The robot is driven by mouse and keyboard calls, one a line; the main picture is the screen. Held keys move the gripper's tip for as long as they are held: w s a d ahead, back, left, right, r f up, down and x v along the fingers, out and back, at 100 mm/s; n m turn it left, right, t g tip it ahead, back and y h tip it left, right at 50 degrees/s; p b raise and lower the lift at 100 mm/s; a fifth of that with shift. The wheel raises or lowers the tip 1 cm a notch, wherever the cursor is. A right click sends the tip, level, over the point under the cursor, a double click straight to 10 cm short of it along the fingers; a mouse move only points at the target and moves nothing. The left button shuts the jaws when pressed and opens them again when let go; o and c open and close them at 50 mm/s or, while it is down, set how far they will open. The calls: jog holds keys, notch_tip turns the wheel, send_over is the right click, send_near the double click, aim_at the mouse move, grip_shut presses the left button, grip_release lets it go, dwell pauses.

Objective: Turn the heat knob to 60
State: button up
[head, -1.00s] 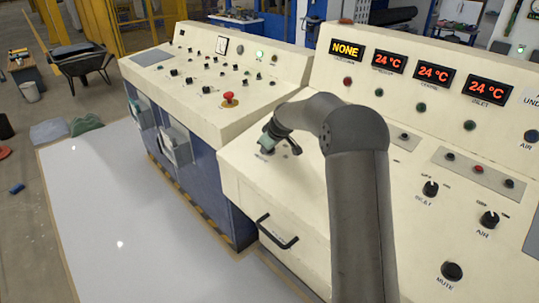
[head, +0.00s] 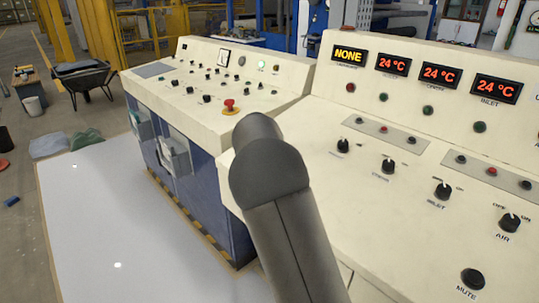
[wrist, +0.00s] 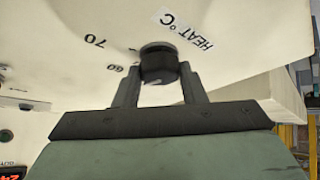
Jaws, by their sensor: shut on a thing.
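The heat knob (wrist: 160,62) is a black round knob on the cream panel in the wrist view. The printed label "HEAT °C" (wrist: 186,30) is beside it. The scale numbers 70 (wrist: 95,41) and 60 (wrist: 115,68) are to the knob's left; other marks are partly hidden. My gripper (wrist: 158,78) has one finger on each side of the knob and is shut on it. The knob's pointer direction cannot be told clearly. In the head view my arm hides the knob and gripper.
The cream console carries several other black knobs, including one marked AIR (head: 510,222) and the MUTE button (head: 473,279). Temperature displays (head: 440,75) read 24 °C and another (head: 349,53) reads NONE. A red emergency button (head: 230,106) is on the left console.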

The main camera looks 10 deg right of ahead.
jog(key=shift+m+h, duration=0.4)
jog(key=shift+m, duration=0.2)
jog(key=o, duration=1)
jog(key=shift+a+r, duration=0.1)
jog(key=v, duration=1.7)
jog(key=shift+b, duration=0.3)
jog(key=shift+r, duration=0.1)
